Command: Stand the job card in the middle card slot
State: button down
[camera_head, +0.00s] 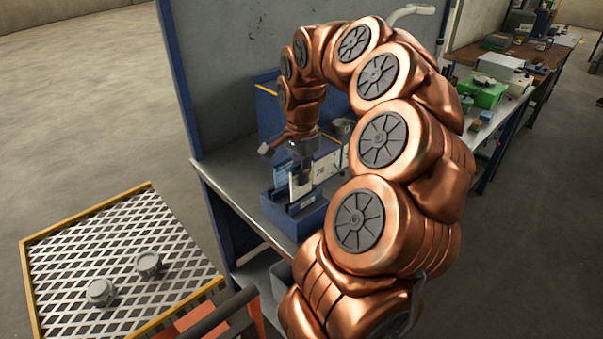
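A blue card rack (305,220) stands near the front edge of the grey bench and holds upright cards. A pale card (301,187) stands upright in or just above the rack, right below my gripper (304,174). A bluish card (281,174) is to its left, and a white card with a dark printed mark (327,167) is to its right. My gripper points down over the rack, with its dark fingertips at the top of the pale card. I cannot tell whether they are closed on it. The slots themselves are mostly hidden by cards and gripper.
A blue upright panel (268,108) stands behind the rack. Bare bench top (230,165) lies left of it. A yellow-edged mesh platform (110,255) with two round metal parts is at the lower left. A second bench with a green box (483,93) is at the right.

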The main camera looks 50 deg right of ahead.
jog(key=shift+f+b, duration=1.35)
jog(key=c, duration=1.2)
grip_release()
jog(key=shift+c, duration=0.2)
notch_tip(320, 180, up, 12)
jog(key=shift+a, duration=0.1)
